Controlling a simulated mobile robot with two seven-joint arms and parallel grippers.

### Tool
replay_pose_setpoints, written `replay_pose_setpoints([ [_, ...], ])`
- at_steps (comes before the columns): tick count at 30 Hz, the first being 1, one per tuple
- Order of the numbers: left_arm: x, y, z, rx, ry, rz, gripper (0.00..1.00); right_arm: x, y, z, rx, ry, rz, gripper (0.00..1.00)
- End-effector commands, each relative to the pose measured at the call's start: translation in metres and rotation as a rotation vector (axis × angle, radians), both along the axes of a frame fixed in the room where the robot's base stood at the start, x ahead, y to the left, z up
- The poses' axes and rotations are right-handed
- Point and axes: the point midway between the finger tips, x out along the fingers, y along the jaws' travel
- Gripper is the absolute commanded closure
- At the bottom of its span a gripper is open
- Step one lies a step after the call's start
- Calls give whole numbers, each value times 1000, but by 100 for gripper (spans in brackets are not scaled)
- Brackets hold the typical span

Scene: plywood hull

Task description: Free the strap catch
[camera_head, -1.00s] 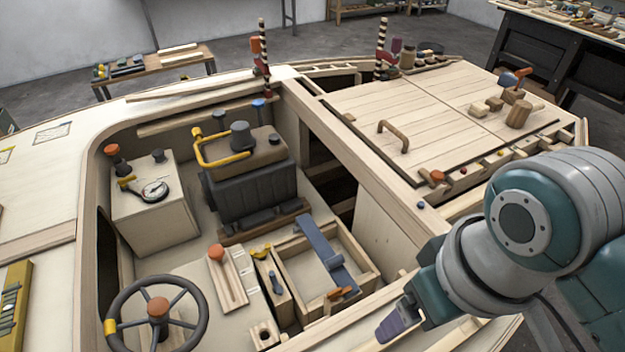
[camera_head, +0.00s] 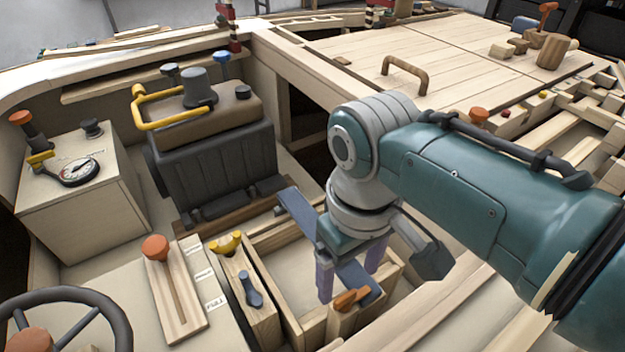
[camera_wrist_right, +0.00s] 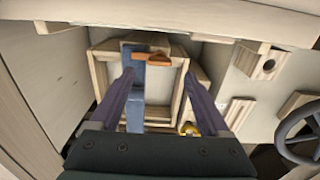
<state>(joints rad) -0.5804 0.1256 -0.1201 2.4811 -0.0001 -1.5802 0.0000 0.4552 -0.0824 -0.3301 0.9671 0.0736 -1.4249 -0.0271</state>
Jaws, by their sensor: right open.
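The blue strap (camera_head: 297,214) runs across the top of an open wooden box (camera_head: 263,283) in the cockpit. The orange strap catch (camera_head: 350,299) sits at the strap's near end, on the box's front wall. My right gripper (camera_head: 348,283) points down over the strap, with its purple fingers apart on either side of it and nothing held. In the right wrist view the catch (camera_wrist_right: 150,57) lies ahead of the fingertips, and the strap (camera_wrist_right: 134,82) passes between the fingers. I cannot tell whether a finger touches the strap. My left gripper is not in view.
Left of the box are a slot with a blue lever (camera_head: 249,290), a yellow handle (camera_head: 226,242), an orange-knobbed slider (camera_head: 156,250) and a steering wheel (camera_head: 67,318). A dark engine block (camera_head: 222,165) stands behind. A planked hatch (camera_head: 450,60) lies at the back right.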

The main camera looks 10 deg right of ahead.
Motion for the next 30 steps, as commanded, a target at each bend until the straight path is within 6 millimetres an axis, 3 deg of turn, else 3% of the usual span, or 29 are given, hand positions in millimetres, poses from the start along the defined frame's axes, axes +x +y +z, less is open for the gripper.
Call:
replay_pose_setpoints([
  [1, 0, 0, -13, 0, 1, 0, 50, -1, 0, -17, -1, 3, 0, 20],
  [7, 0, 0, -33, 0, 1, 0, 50, 0, 0, -49, 0, 0, 0, 20],
  [20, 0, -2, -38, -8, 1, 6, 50, 0, 0, -58, 0, -1, 0, 20],
  [30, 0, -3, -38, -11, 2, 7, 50, 0, 0, -57, 0, -1, 0, 57],
])
